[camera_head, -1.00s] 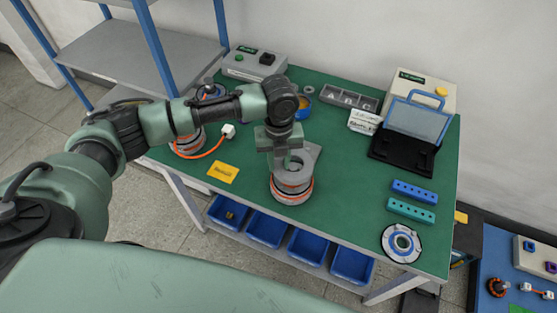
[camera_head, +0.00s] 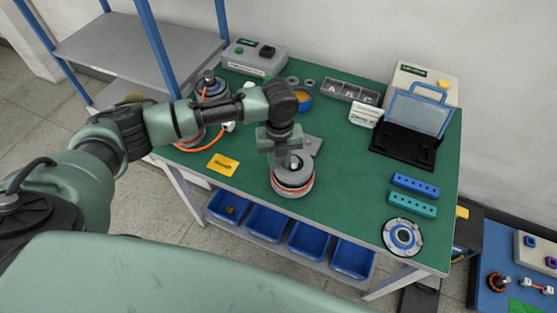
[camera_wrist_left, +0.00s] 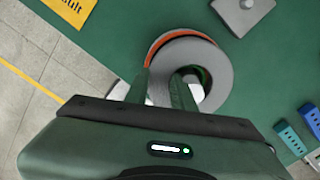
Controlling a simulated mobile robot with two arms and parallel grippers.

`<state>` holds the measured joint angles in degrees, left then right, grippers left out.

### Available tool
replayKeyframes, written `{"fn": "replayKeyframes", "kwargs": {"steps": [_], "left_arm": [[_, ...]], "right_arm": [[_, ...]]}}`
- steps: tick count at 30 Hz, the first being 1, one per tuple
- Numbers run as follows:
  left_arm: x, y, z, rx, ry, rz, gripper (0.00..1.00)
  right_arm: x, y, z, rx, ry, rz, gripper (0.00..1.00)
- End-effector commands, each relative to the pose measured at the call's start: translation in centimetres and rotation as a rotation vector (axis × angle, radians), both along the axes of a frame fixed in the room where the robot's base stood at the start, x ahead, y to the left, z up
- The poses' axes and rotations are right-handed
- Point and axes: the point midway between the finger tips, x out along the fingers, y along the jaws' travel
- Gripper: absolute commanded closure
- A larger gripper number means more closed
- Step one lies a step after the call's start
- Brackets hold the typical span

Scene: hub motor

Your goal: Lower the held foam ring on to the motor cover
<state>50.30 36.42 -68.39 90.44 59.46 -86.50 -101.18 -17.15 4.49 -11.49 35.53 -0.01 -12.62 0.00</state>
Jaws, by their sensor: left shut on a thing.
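The grey foam ring (camera_head: 290,181) is held by my left gripper (camera_head: 281,160), whose fingers close on its near wall. In the left wrist view the ring (camera_wrist_left: 215,72) lies ahead of the gripper (camera_wrist_left: 168,92), with one finger in its hole. The motor (camera_head: 294,194), banded in orange, stands upright beneath the ring on the green bench. In the wrist view its orange edge (camera_wrist_left: 153,48) shows past the ring's upper left side. The ring covers most of the motor cover. I cannot tell whether ring and cover touch. My right gripper is out of view.
A grey plate (camera_head: 312,146) lies just behind the motor. A yellow card (camera_head: 222,164) lies to the left. Blue (camera_head: 415,186) and teal (camera_head: 411,205) hole blocks and a round part (camera_head: 402,237) lie at the right. The green bench (camera_head: 350,190) between is clear.

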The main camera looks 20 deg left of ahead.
Motion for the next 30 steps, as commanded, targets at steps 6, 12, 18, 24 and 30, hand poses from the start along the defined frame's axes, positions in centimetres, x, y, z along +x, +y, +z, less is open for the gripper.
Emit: {"fn": "replayKeyframes", "kwargs": {"steps": [6, 12, 18, 24, 30], "left_arm": [[-0.4, 0.0, -0.6, 0.002, 0.009, -0.002, 0.62], [-0.4, -0.2, -0.7, -0.001, 0.009, -0.003, 0.50], [-0.5, -0.3, -0.8, -0.002, 0.010, -0.004, 0.50], [-0.5, -0.3, -0.8, -0.003, 0.011, -0.005, 0.50], [-0.4, -0.4, 0.7, -0.006, 0.006, -0.006, 0.50]], "right_arm": [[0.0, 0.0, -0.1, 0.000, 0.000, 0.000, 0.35], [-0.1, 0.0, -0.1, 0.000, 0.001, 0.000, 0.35], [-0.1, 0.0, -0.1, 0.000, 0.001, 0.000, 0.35], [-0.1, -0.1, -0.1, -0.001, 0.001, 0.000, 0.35], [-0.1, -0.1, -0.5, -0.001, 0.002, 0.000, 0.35]]}}
